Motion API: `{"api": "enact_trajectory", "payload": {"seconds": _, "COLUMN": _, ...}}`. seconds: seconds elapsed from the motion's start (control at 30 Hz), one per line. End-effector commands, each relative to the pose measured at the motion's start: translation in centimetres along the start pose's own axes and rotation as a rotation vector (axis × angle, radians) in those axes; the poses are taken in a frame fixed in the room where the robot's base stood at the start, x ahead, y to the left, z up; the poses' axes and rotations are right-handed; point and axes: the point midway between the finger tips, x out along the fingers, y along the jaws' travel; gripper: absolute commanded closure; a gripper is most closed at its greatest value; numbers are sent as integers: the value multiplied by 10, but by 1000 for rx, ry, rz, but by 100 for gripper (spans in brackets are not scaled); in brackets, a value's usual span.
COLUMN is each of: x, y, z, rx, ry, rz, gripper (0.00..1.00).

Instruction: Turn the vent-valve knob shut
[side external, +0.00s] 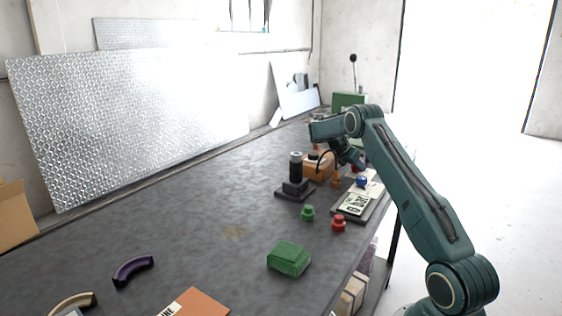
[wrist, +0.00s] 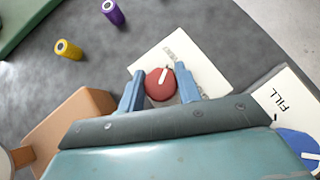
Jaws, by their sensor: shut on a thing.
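The vent-valve knob (wrist: 159,88) is a round red knob with a white pointer mark, on a pale card (wrist: 205,72) in the wrist view. The pointer points towards the top of that view, leaning slightly right. My gripper (wrist: 160,76) has its two blue fingers on either side of the knob and is shut on it. The card's lettering is mostly hidden by the fingers. In the side external view my gripper (side external: 352,156) reaches down at the far right of the bench, and the knob is largely hidden there.
A blue knob (wrist: 299,142) sits right of my gripper by a plate marked FILL (wrist: 281,98). An orange-brown block (wrist: 77,118) is close on the left. Yellow (wrist: 69,50) and purple (wrist: 113,12) cylinders lie beyond. A black post on a base (side external: 295,182) stands nearby.

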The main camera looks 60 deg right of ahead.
Motion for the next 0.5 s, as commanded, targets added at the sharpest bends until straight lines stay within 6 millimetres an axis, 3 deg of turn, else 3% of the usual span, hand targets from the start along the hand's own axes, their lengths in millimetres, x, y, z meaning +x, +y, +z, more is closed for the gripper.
{"api": "enact_trajectory", "payload": {"seconds": 0.5, "x": 0, "y": 0, "z": 2, "rx": 105, "ry": -4, "rz": -94, "gripper": 89}}
